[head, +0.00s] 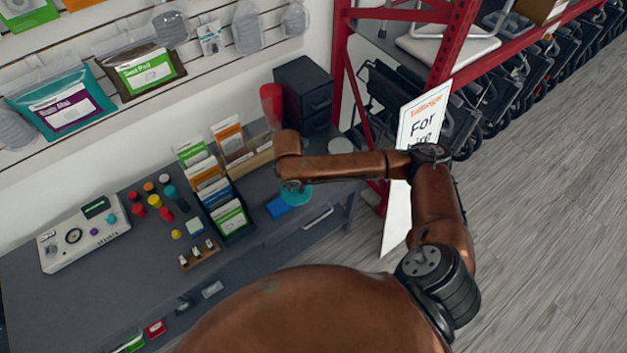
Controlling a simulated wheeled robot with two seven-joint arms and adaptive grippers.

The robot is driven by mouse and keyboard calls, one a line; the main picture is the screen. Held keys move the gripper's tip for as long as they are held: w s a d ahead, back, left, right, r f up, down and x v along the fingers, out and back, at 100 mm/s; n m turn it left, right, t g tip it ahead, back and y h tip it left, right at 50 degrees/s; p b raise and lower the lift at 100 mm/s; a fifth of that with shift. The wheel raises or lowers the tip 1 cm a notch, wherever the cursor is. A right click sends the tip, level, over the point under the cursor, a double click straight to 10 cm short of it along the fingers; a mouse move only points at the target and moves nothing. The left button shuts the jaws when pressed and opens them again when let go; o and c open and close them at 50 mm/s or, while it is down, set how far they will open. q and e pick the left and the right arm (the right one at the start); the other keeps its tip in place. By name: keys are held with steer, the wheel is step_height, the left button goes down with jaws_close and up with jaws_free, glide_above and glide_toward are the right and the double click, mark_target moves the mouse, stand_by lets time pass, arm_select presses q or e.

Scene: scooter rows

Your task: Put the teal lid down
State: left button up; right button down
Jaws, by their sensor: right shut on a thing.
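The teal lid (300,198) is a round disc just below the end of my right arm, over the right part of the grey workbench (105,280). My right gripper (294,186) points down and is shut on the lid. The fingers are small and partly hidden by my own wrist. I cannot tell whether the lid touches the bench top or hangs just above it. A blue block (278,208) lies close to the lid's left side. My left gripper is not in view.
A rack of seed packets (220,195) stands left of the lid. Small coloured caps (153,201) and a control box (84,234) are further left. Black drawers (304,90) and a red cup (271,104) stand behind. A "For Hire" sign (420,125) is at right.

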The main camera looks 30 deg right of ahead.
steer(key=f+n, duration=0.1)
steer(key=d+n, duration=0.1)
steer(key=n, duration=0.1)
steer(key=w+d+f+n, duration=0.1)
steer(key=n, duration=0.1)
steer(key=shift+f+y, duration=0.35)
steer(key=shift+y, duration=0.05)
steer(key=shift+n, duration=0.3)
steer(key=w+d+f, duration=0.2)
steer(key=d+f, duration=0.1)
steer(key=w+d+f+b, duration=0.1)
steer(key=w+d+f, duration=0.5)
steer(key=d, duration=0.1)
steer(key=shift+b, duration=0.4)
steer(key=shift+w+d+f, duration=0.3)
steer(key=shift+d+f, duration=0.1)
steer(key=shift+f, duration=0.15)
step_height(320, 180, down, 3)
steer(key=shift+r+b, duration=0.1)
steer(key=shift+b, duration=0.2)
steer(key=c, duration=2)
jaws_free()
steer(key=shift+o, duration=0.9)
